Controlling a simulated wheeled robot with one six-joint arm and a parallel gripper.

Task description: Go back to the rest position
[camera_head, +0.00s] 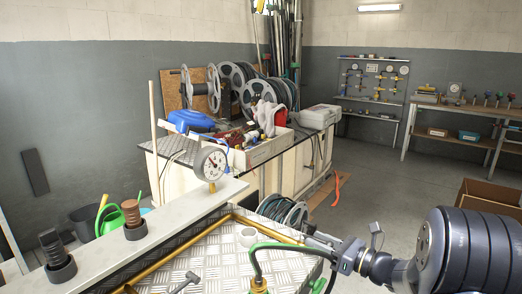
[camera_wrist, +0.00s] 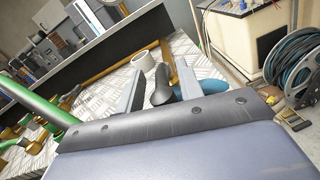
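My gripper (camera_wrist: 160,85) shows in the wrist view with its two grey fingers apart. A dark, curved piece (camera_wrist: 160,92) shows between them; I see no clear grip on it. The fingers point over a metal tread-plate top (camera_wrist: 105,98), which also shows in the head view (camera_head: 205,262). A white ring (camera_wrist: 143,62) lies just beyond the fingers, and a blue piece (camera_wrist: 188,88) is partly hidden behind the right finger. In the head view, a large dark ribbed body at lower right seems to be part of my arm; the fingertips are not clear there.
A brass pipe (camera_head: 192,247) edges the plate. A green hose (camera_head: 292,248) arches in front. A hose reel (camera_wrist: 294,70) stands right. A cardboard box (camera_head: 488,200) is right; grey floor (camera_head: 385,190) is open behind.

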